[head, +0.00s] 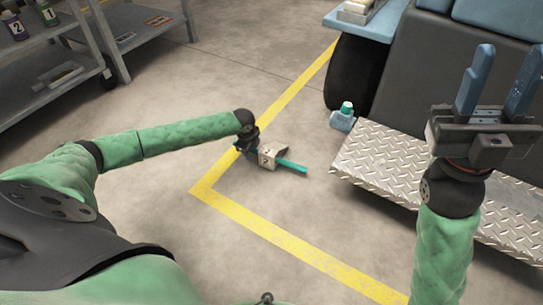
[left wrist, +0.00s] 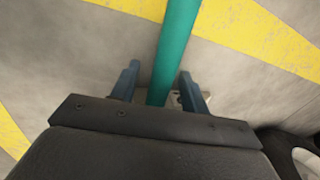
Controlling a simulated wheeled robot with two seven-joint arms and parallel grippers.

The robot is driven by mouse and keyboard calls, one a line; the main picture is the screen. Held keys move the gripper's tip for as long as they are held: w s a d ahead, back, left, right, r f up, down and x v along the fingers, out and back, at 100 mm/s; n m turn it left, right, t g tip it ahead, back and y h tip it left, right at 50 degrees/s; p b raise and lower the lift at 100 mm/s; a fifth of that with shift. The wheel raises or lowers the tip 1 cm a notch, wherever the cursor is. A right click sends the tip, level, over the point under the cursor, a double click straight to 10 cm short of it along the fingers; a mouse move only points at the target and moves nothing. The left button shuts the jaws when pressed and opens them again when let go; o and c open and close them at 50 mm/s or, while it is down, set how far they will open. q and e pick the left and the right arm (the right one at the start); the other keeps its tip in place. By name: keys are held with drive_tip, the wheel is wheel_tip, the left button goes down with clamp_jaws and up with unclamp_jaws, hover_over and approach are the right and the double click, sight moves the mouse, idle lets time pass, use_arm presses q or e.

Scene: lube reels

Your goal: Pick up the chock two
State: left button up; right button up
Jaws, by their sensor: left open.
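The chock appears as a teal bar (head: 293,167) with a pale block (head: 267,158) that carries a dark mark, on the floor by the yellow line; I cannot read the mark surely. My left gripper (head: 250,146) is low at the chock's left end, its fingers mostly hidden in the head view. In the left wrist view, the open left gripper (left wrist: 160,72) has one finger on each side of the teal bar (left wrist: 177,45), with gaps visible. The pale block is mostly hidden there. My right gripper (head: 510,62) is raised, open and empty.
A dark vehicle with a tire (head: 354,78) and a diamond-plate step (head: 385,170) stands at right. A grey metal shelf (head: 50,92) with bottles is at upper left. Floor around the chock is clear.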

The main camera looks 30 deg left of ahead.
use_arm(q)
clamp_jaws()
idle(0.4)
drive_tip(key=shift+r, duration=0.15)
